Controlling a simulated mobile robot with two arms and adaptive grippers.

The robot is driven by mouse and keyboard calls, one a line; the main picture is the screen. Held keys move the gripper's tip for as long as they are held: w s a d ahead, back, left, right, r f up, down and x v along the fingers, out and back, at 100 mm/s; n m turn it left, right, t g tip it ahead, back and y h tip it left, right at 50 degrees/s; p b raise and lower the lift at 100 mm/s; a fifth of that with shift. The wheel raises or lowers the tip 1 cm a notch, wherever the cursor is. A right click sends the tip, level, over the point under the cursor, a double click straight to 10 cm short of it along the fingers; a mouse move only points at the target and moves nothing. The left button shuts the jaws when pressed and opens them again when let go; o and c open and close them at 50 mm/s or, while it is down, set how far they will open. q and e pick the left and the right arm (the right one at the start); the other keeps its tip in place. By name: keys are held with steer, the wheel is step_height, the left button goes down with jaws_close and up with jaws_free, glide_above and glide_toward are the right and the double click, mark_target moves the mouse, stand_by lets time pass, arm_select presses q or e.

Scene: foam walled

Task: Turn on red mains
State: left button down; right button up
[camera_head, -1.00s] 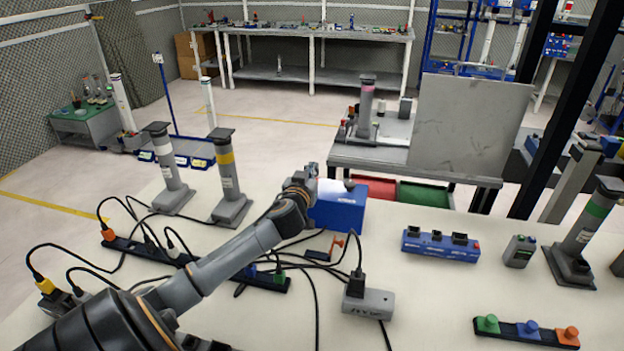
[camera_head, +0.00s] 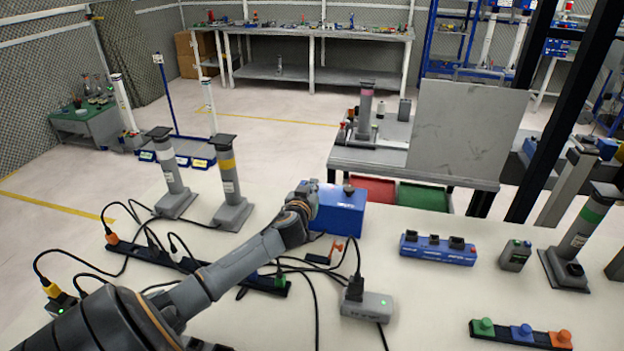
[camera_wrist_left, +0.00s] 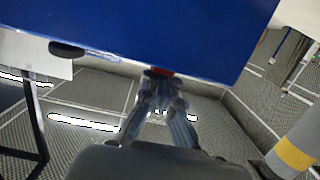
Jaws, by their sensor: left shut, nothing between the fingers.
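A blue box (camera_head: 338,212) with a dark knob on top stands on the white table (camera_head: 440,300). In the left wrist view the box (camera_wrist_left: 150,35) fills the top, with a small red part (camera_wrist_left: 160,72) at its edge, mostly covered by my fingertips. This may be the red mains switch; its position cannot be told. My left gripper (camera_wrist_left: 160,92) is shut and empty, its tips at or touching the red part. In the head view the left gripper (camera_head: 311,187) is at the box's upper left side. My right gripper is not in view.
Cables and power strips (camera_head: 150,250) lie under and around my left arm. A small red-levered switch (camera_head: 335,249) and a grey adapter (camera_head: 367,305) lie in front of the box. A blue socket block (camera_head: 438,249) stands to the right. Two grey posts (camera_head: 228,185) stand left.

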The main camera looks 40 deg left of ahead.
arm_select(q)
steer(key=r+p, duration=0.2)
steer(key=r, duration=0.1)
steer(key=r+p, duration=0.1)
steer(key=shift+w+a+r, duration=0.15)
steer(key=shift+w+a, duration=0.1)
steer(key=shift+w, duration=0.05)
steer(key=r+b+v, duration=0.1)
steer(key=r+v, duration=0.1)
steer(key=v, duration=0.8)
steer(key=shift+w, duration=0.15)
steer(key=shift+f, duration=0.15)
